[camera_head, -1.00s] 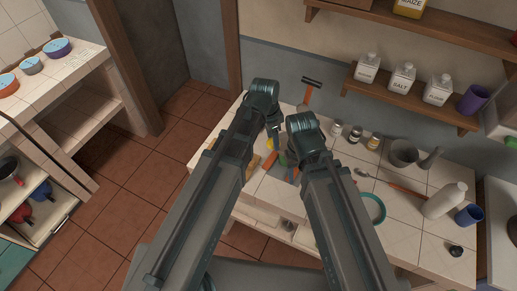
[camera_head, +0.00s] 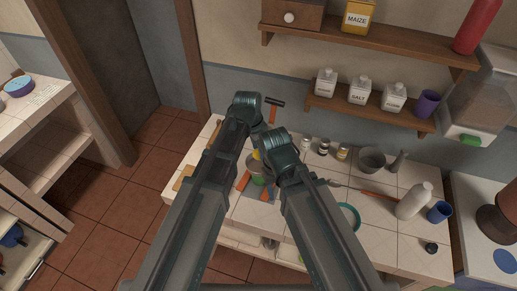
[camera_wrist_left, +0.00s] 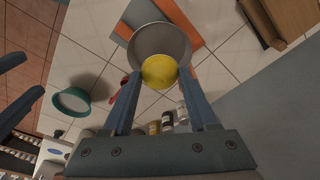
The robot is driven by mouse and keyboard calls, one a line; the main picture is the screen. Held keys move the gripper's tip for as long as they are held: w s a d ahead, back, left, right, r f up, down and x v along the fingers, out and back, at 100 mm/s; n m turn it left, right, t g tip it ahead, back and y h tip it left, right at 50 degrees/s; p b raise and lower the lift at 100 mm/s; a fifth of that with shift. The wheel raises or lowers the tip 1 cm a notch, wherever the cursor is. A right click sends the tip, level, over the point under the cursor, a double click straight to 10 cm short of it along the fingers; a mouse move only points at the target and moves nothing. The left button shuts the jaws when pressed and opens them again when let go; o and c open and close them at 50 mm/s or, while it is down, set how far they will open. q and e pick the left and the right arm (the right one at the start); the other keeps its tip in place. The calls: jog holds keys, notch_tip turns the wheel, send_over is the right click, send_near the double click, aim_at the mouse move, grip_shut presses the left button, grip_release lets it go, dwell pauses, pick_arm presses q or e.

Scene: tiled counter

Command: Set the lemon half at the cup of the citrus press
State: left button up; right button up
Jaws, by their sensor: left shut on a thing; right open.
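My left gripper (camera_wrist_left: 160,76) is shut on the yellow lemon half (camera_wrist_left: 159,71), held between its two blue fingertips. In the left wrist view the lemon half overlaps the near rim of a round grey cup (camera_wrist_left: 158,35), which appears to be the citrus press's cup. I cannot tell whether they touch. The cup also shows partly in the head view (camera_head: 261,174), below the left wrist and partly hidden by my arms. My right gripper (camera_wrist_left: 33,75) shows at the left edge of the wrist view, open and empty.
An orange and grey flat piece (camera_wrist_left: 197,22) lies beside the cup. A teal bowl (camera_head: 349,217), a grey mortar (camera_head: 372,161), small jars (camera_head: 342,152), a white bottle (camera_head: 414,202) and a blue cup (camera_head: 439,212) stand to the right. Shelves (camera_head: 365,115) hang behind.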

aim_at(258, 153)
pick_arm(q)
jog(key=shift+f+b, duration=1.8)
jog(key=shift+f, duration=0.3)
jog(key=o, duration=1.4)
notch_tip(258, 153, up, 14)
jog(key=s+a+p, duration=0.1)
jog(key=a+p, duration=0.1)
jog(key=p, duration=1.1)
jog(key=shift+f+p, duration=0.15)
jog(key=shift+p, duration=0.25)
